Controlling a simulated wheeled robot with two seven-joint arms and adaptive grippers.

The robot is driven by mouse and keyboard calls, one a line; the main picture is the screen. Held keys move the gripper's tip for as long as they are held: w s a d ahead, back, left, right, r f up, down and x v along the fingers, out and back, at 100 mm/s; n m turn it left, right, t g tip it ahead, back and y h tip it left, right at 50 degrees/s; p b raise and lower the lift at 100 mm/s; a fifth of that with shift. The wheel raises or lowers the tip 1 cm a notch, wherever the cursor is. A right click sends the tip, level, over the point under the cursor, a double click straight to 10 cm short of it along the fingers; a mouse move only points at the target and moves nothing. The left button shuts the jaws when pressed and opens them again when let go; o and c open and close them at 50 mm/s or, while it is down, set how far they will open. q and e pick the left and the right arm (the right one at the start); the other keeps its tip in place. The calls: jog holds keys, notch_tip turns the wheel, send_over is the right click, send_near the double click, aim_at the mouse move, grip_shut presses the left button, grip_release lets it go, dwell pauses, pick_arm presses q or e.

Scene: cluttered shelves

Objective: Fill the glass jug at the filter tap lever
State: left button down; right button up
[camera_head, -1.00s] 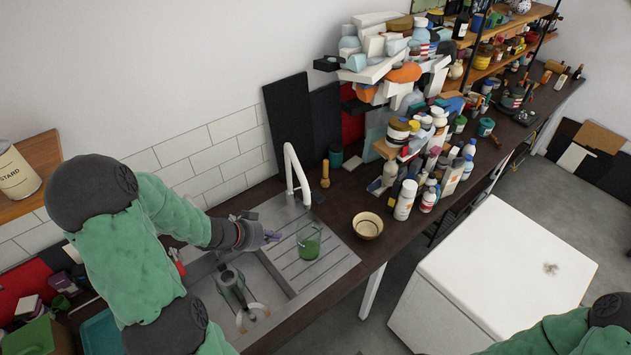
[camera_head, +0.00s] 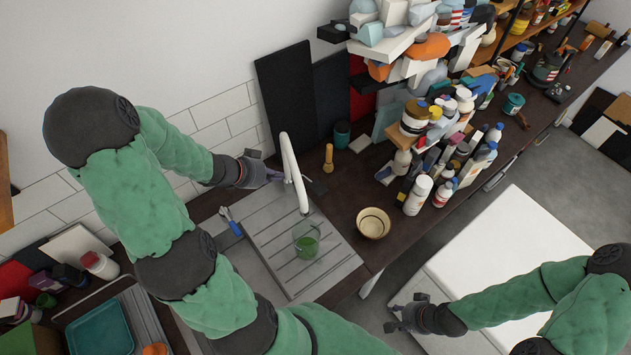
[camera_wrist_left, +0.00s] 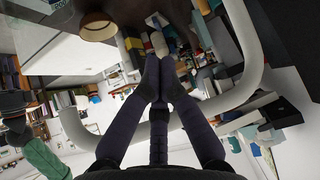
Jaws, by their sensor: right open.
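The clear glass jug (camera_head: 306,240), with green showing in its lower part, stands upright on the ribbed drainboard (camera_head: 330,262). The white arched tap (camera_head: 287,150) rises behind it, its spout end just above and behind the jug. A small dark piece (camera_head: 318,187) by the tap may be its lever; I cannot tell. My left gripper (camera_head: 275,175) is beside the tap arch, on its left. In the left wrist view, its fingertips (camera_wrist_left: 160,82) meet with nothing clear between them, and the white tap (camera_wrist_left: 246,60) curves around them. My right gripper (camera_head: 394,318) is open and empty, apart from the jug.
A beige bowl (camera_head: 373,223) stands right of the drainboard. Crowded bottles (camera_head: 418,193) and a wooden pestle-like item (camera_head: 328,158) are behind. A blue-handled tool (camera_head: 231,222) lies by the sink. My left arm covers much of the sink. The white surface (camera_head: 510,240) at right is clear.

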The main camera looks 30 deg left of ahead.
pick_arm(q)
jog(key=b, duration=0.8)
send_over(322, 185)
jog(key=s+a, duration=0.1)
jog(key=s, duration=0.2)
notch_tip(322, 185, down, 15)
jog(key=shift+r, duration=0.2)
notch_tip(322, 185, down, 2)
jog(key=shift+f+b, duration=0.15)
jog(key=shift+b, duration=0.25)
jog(key=shift+f, duration=0.75)
jog(key=shift+w+a+b, duration=0.1)
jog(key=shift+b, duration=0.2)
